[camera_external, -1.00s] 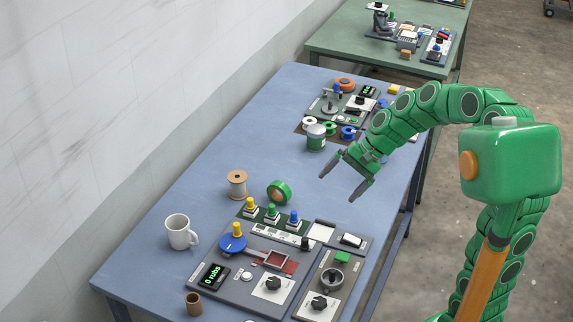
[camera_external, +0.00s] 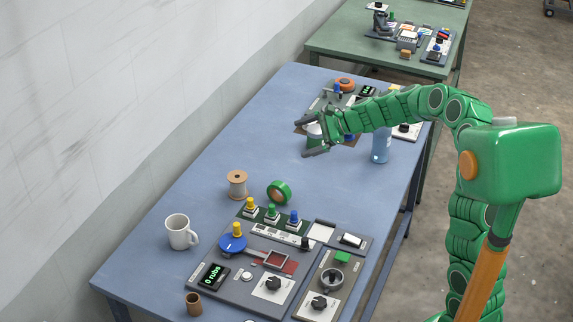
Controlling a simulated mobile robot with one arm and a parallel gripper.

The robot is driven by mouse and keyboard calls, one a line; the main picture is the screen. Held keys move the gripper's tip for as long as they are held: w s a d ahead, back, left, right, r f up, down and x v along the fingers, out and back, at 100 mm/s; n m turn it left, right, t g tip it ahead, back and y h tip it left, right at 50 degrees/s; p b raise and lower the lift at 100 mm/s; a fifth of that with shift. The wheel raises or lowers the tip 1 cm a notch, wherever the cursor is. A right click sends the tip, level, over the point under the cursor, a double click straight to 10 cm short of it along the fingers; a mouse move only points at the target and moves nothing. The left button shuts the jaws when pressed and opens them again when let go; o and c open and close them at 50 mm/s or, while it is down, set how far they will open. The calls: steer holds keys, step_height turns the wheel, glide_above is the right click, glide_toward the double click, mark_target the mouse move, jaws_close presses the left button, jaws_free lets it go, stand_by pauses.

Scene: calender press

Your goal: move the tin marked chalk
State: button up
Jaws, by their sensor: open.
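A small tin (camera_external: 313,131) with a pale lid and green band stands on the blue table, near the back panel. Any marking on it is too small to read. My gripper (camera_external: 303,137) is open, reaching in from the right. Its two dark fingers appear on either side of the tin in the picture. I cannot tell whether they touch it. My fingers and wrist hide part of the tin.
A blue bottle (camera_external: 381,143) stands close under my arm. A wooden spool (camera_external: 237,184), green tape roll (camera_external: 279,191), white mug (camera_external: 179,231) and a control panel (camera_external: 228,287) occupy the near table. The table's middle left is clear.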

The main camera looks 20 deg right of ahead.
steer(key=w+d+f+m+t+h, duration=0.1)
steer(key=w+d+f+m+t, duration=0.1)
steer(key=w+d+f+m, duration=0.3)
steer(key=w+d+f+m+t, duration=0.2)
steer(key=w+d, duration=0.1)
steer(key=w, duration=0.5)
steer(key=m+t+h, duration=0.2)
steer(key=m+h, duration=0.1)
steer(key=m, duration=0.4)
glide_toward(318, 132)
steer(key=w, duration=0.1)
steer(key=w+f, duration=0.1)
steer(key=w, duration=0.1)
steer(key=w+a+f, duration=0.1)
steer(key=shift+w+a+f, duration=0.1)
steer(key=shift+w+f, duration=0.05)
steer(key=shift+f, duration=0.1)
steer(key=shift+h, duration=0.3)
steer(key=shift+x, duration=3.3)
steer(key=shift+w+a+f, duration=0.15)
steer(key=shift+w+a, duration=0.15)
steer(key=shift+w, duration=0.2)
